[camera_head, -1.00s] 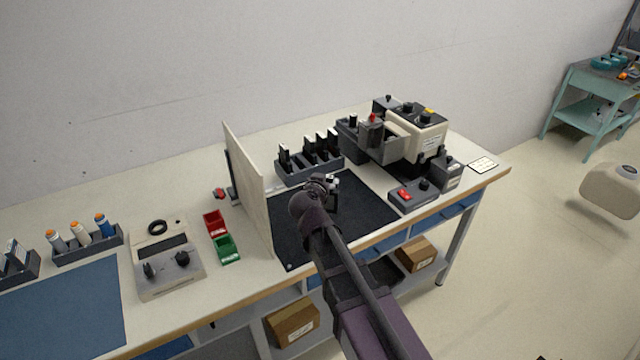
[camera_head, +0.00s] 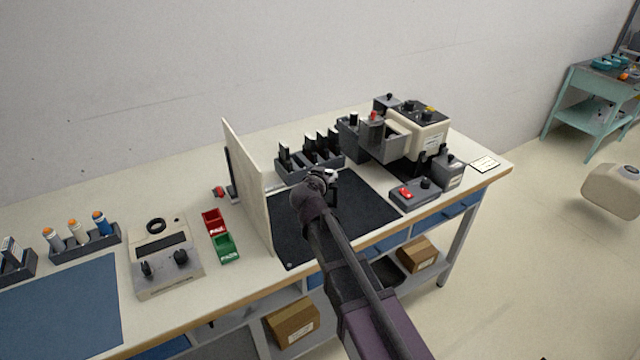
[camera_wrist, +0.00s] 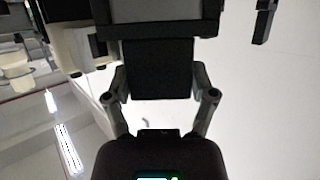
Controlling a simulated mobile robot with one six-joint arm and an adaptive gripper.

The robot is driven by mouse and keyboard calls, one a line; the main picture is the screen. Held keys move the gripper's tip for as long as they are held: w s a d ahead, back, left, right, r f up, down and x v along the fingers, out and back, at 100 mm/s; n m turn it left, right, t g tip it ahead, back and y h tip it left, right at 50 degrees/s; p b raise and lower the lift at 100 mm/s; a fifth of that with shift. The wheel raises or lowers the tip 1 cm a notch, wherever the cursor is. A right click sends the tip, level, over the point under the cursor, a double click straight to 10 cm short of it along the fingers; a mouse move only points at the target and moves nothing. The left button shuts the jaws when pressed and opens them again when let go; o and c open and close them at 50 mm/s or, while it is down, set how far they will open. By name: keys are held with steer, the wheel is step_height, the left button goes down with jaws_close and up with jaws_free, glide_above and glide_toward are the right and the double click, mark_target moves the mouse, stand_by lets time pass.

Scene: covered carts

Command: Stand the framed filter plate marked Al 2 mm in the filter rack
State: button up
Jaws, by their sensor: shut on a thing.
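The filter rack (camera_head: 297,176) is a dark, slotted holder at the back of the bench, with several dark upright plates in it. My gripper (camera_head: 329,178) is just in front of the rack, above the black mat. In the wrist view my gripper (camera_wrist: 160,45) is shut on a dark block, which looks like the grip of a framed plate (camera_wrist: 165,11). Only the plate's grey lower part shows, at the top edge. No marking can be read on it. In the head view my wrist hides the held plate.
An upright cream panel (camera_head: 247,190) stands left of the black mat (camera_head: 365,205). A cream and grey machine (camera_head: 423,130) stands right of the rack, with a control box (camera_head: 414,193) before it. Red (camera_head: 213,220) and green (camera_head: 226,246) bins lie left of the panel. The mat's right part is clear.

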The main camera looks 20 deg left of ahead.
steer(key=shift+f+b, duration=0.8)
steer(key=shift+f, duration=0.3)
steer(key=shift+f, duration=0.1)
steer(key=o, duration=1.2)
steer(key=shift+o, duration=0.2)
steer(key=shift+s+r, duration=0.2)
steer(key=a+p+v, duration=0.1)
steer(key=p+v, duration=0.3)
steer(key=v, duration=0.7)
steer(key=shift+s+d, duration=0.35)
steer(key=shift+d, duration=0.15)
steer(key=shift+r, duration=0.1)
